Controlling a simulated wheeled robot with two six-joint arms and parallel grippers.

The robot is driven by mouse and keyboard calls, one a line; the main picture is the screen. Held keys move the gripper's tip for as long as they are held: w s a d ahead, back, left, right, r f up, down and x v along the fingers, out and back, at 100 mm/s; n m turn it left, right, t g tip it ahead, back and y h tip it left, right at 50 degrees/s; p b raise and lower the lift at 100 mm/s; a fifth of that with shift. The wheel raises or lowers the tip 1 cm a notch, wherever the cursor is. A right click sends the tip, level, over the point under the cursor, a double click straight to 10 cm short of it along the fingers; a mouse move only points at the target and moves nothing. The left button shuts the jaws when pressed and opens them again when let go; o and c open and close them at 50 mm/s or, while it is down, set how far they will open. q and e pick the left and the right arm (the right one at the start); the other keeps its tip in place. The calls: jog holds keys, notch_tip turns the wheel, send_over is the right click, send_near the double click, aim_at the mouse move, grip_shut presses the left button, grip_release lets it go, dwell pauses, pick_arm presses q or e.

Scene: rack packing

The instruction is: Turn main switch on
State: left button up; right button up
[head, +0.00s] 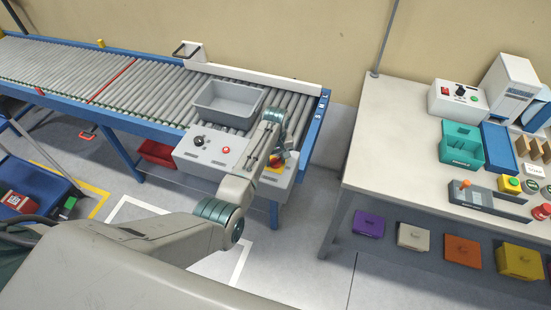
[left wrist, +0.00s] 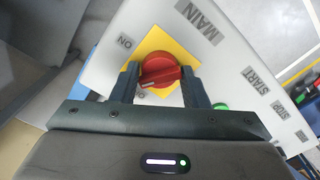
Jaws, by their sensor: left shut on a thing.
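The main switch is a red rotary knob (left wrist: 160,69) on a yellow square plate (left wrist: 181,50), under the label MAIN on a light control panel (left wrist: 235,50). The ON label is near one corner of the plate; another label beside the knob is mostly hidden by a finger. My left gripper (left wrist: 163,85) has one finger on each side of the knob and is shut on it. In the head view my left gripper (head: 277,157) is over the right end of the panel (head: 216,150), mostly hiding the knob. My right gripper is not in view.
A green button (left wrist: 220,106) is close beside one finger, near the START label. A grey tray (head: 228,104) sits on the roller conveyor (head: 130,88) behind the panel. A white workbench (head: 390,140) with boxes and controls stands to the right, across a gap of floor.

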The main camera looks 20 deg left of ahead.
aim_at(276, 159)
pick_arm(q)
jog(key=m, duration=0.5)
jog(key=shift+m, duration=0.3)
jog(key=m, duration=0.5)
jog(key=shift+w+m, duration=0.1)
jog(key=shift+m, duration=0.2)
jog(key=o, duration=0.9)
jog(key=shift+r, duration=0.1)
notch_tip(276, 159, up, 9)
jog(key=b, duration=0.3)
jog(key=shift+r, duration=0.85)
